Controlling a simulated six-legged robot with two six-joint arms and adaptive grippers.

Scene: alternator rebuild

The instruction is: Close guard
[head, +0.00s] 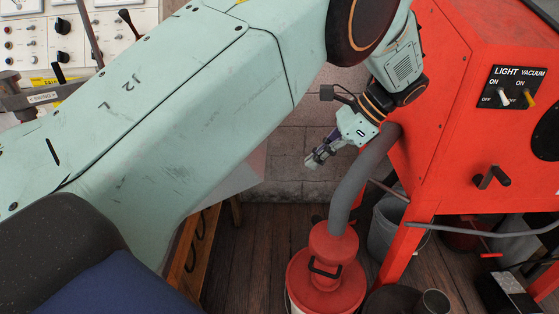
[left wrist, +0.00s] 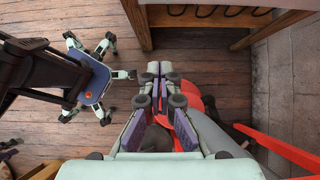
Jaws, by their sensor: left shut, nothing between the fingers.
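My left gripper (head: 321,156) hangs in the air beside the red cabinet, to the left of the grey hose in the head view. In the left wrist view the fingers of this gripper (left wrist: 160,70) are together with nothing between them, above the floor and the red vacuum bucket. I cannot make out a guard for certain in either view. A grey metal part with a label (head: 42,98) lies at the left edge of the head view, in front of the control panel; I cannot tell what it is. My right gripper is not in view.
The red cabinet (head: 460,110) fills the right, with light and vacuum switches. A grey hose (head: 356,188) runs from it to the red vacuum bucket (head: 325,285). A control panel (head: 35,40) is upper left. A wooden bench frame (left wrist: 195,15) stands above the floor boards.

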